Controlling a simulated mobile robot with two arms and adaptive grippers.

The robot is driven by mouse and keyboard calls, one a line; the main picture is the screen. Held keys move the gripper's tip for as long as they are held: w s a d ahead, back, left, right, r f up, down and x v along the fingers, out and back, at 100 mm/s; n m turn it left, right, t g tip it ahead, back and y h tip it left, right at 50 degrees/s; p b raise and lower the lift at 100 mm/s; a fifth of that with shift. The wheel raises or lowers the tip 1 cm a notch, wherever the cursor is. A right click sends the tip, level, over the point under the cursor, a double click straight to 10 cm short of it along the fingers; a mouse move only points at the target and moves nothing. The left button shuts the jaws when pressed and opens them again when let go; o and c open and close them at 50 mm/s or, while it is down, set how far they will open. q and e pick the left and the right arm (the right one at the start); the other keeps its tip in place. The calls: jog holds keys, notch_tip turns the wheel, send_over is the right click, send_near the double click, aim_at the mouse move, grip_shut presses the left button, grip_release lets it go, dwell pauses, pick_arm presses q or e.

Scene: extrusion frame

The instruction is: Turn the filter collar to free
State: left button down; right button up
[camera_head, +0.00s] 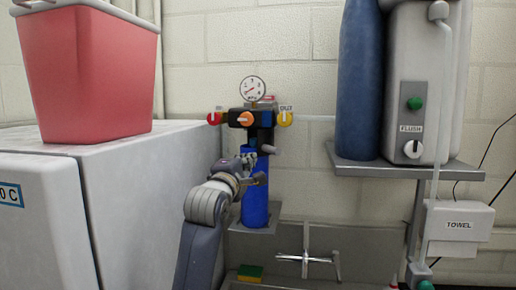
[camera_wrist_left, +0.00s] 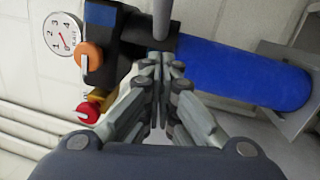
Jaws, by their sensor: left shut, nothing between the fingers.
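The blue filter housing (camera_head: 255,208) hangs upright on the wall below a black head with knobs. Its dark collar (camera_wrist_left: 152,42) shows at the top of the blue body in the left wrist view. A grey handle (camera_head: 270,149) sticks out from the collar to the right; it also shows in the wrist view (camera_wrist_left: 163,18). My left gripper (camera_wrist_left: 157,64) is shut and empty in front of the collar, its tips close to the handle's base. Whether they touch it I cannot tell. The gripper (camera_head: 256,168) hides part of the collar and upper housing in the head view. My right gripper is out of view.
A pressure gauge (camera_head: 252,88) and red (camera_head: 214,118), orange (camera_head: 246,119) and yellow (camera_head: 285,119) knobs sit above the collar. A white cabinet (camera_head: 130,185) with a red cooler (camera_head: 90,75) stands left. A shelf (camera_head: 410,171) with a blue cylinder (camera_head: 360,80) stands right.

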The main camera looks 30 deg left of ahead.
aim_at(263, 150)
pick_arm(q)
jog(key=shift+w+d+r+p, duration=0.2)
jog(key=shift+w+d+p, duration=0.3)
jog(key=shift+w, duration=0.25)
jog(key=shift+w+d+r+p, duration=0.15)
jog(key=shift+w+d+p, duration=0.2)
jog(key=shift+w+d, duration=0.3)
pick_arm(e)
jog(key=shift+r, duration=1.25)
pick_arm(q)
jog(key=shift+w+a, duration=0.15)
